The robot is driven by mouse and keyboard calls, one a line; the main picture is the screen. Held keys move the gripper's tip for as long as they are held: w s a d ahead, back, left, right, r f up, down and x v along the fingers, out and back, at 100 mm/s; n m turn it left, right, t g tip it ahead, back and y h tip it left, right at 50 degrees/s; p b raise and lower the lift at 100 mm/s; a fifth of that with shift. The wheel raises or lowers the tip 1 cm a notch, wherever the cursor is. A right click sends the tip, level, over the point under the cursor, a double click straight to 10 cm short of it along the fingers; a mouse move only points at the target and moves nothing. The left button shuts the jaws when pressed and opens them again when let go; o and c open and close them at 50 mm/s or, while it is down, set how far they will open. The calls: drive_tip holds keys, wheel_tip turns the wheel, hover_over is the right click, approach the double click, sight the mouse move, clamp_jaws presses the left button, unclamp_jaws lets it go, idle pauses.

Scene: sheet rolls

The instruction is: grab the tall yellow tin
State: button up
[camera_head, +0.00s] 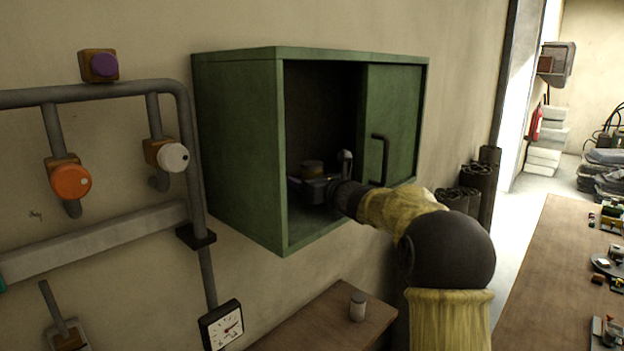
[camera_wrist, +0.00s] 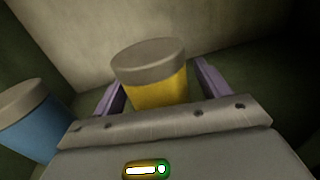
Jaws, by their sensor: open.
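The tall yellow tin (camera_wrist: 160,92) has a grey-brown lid and stands inside the green wall cabinet (camera_head: 240,150). My gripper (camera_wrist: 158,82) is open, with its two purple fingers on either side of the tin in the wrist view. I cannot tell whether either finger touches it. The gripper's body hides the tin's lower part. In the head view my arm reaches in through the cabinet's open left side, and a lid (camera_head: 312,167) shows dimly by my gripper.
A blue tin (camera_wrist: 36,118) with a grey-brown lid stands close left of my gripper in the wrist view. The cabinet's sliding door (camera_head: 402,120), with a dark handle (camera_head: 384,158), covers its right side. A small tin (camera_head: 357,307) stands on a wooden surface (camera_head: 310,325) below.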

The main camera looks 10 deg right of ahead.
sight(312, 162)
drive_tip(key=shift+c, duration=0.4)
drive_tip(key=c, duration=1.2)
drive_tip(key=shift+s+r+b, duration=0.1)
drive_tip(key=shift+r+b, duration=0.1)
drive_tip(key=shift+b, duration=0.15)
drive_tip(key=shift+s+d+r+b, duration=0.1)
drive_tip(key=shift+d+r+b, duration=0.05)
drive_tip(key=shift+b, duration=0.15)
wheel_tip(312, 162, up, 6)
drive_tip(key=shift+r, duration=0.1)
drive_tip(key=shift+s+d+b, duration=0.25)
drive_tip(key=shift+b, duration=0.05)
drive_tip(key=d+b+v, duration=0.1)
drive_tip(key=b+v, duration=0.1)
drive_tip(key=v, duration=0.4)
drive_tip(key=w+d+b+v, duration=0.1)
drive_tip(key=b+v, duration=0.2)
drive_tip(key=v, duration=0.3)
drive_tip(key=d+b+v, duration=0.1)
drive_tip(key=b+v, duration=0.1)
drive_tip(key=v, duration=0.4)
drive_tip(key=shift+d+r+b, duration=0.15)
drive_tip(key=shift+d+b, duration=0.05)
drive_tip(key=shift+b, duration=0.1)
